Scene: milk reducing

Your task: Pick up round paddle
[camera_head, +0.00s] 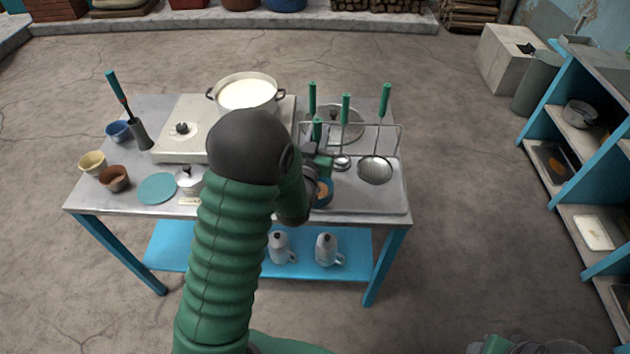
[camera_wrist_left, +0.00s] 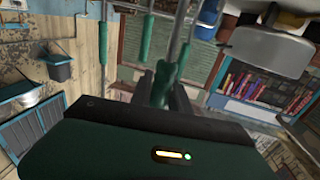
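Several utensils with green handles hang or stand on a wire rack (camera_head: 388,126) at the right of the table. One has a round perforated head (camera_head: 375,170), and its handle (camera_head: 385,98) stands upright at the right. I cannot tell for certain which utensil is the round paddle. My left gripper (camera_head: 318,163) is at the lower end of a nearer green handle (camera_head: 317,129); that utensil's head is hidden. In the left wrist view a green handle (camera_wrist_left: 162,80) lies at the dark fingers, but their grip on it is unclear. Part of my right arm shows at the bottom edge.
A pot of milk (camera_head: 246,93) stands on the stove behind my left arm. Small bowls (camera_head: 115,178), a teal disc (camera_head: 157,188) and a flat spatula (camera_head: 139,132) are on the left. Two jugs (camera_head: 327,249) stand on the lower shelf. Blue shelving (camera_head: 570,185) is at right.

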